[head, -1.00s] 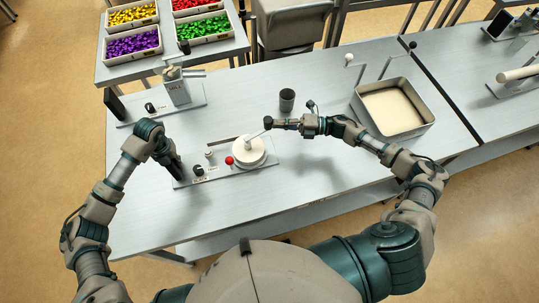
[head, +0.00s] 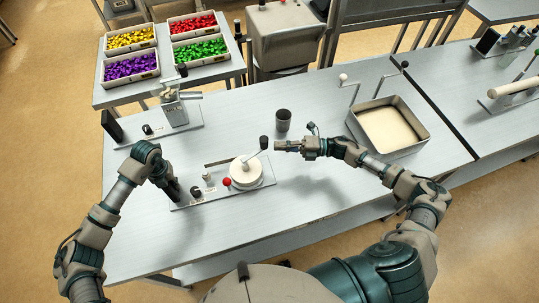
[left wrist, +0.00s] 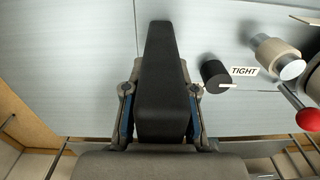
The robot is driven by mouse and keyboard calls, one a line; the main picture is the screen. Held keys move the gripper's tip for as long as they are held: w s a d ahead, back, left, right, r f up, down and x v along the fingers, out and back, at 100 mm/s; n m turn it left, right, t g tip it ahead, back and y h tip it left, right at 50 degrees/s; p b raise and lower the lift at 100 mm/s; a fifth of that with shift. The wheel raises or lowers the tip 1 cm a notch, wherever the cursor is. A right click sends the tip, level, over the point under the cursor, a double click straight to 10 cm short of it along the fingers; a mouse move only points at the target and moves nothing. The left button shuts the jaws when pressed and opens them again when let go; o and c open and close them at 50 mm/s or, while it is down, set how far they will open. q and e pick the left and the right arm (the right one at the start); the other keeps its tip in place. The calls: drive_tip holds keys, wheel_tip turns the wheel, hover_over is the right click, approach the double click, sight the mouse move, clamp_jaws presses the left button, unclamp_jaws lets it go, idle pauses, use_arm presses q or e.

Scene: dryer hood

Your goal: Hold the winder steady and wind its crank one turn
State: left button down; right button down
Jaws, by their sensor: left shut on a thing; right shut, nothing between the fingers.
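The winder is a flat grey base plate (head: 205,199) on the table with a round cream drum (head: 246,171) at its right end. A crank arm with a black knob (head: 264,143) rises from the drum toward the upper right. My left gripper (head: 171,190) is shut on a black upright handle (left wrist: 160,75) at the plate's left end, seen closely in the left wrist view. My right gripper (head: 279,146) is shut and empty, just right of the crank knob and apart from it.
The plate carries a black knob (head: 195,192) by a TIGHT label (left wrist: 244,71) and a red ball knob (head: 227,182). A dark cup (head: 283,120) stands behind my right gripper. A sand-coloured tray (head: 424,134) lies at right. Another device (head: 173,108) stands behind left.

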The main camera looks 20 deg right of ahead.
use_arm(q)
drive_tip(key=shift+s+f, duration=0.2)
drive_tip(key=shift+f, duration=0.1)
use_arm(e)
drive_tip(key=v, duration=1.1)
drive_tip(key=shift+d, duration=0.25)
drive_tip(key=shift+w, duration=0.15)
use_arm(q)
drive_tip(key=c, duration=0.8)
unclamp_jaws()
drive_tip(key=shift+c, duration=0.2)
drive_tip(key=shift+w, duration=0.1)
drive_tip(key=shift+r, duration=0.1)
drive_tip(key=shift+w+r, duration=0.1)
drive_tip(key=shift+r, duration=0.1)
wheel_tip(320, 180, up, 12)
drive_tip(key=shift+f, duration=0.2)
use_arm(e)
drive_tip(key=shift+w, duration=0.1)
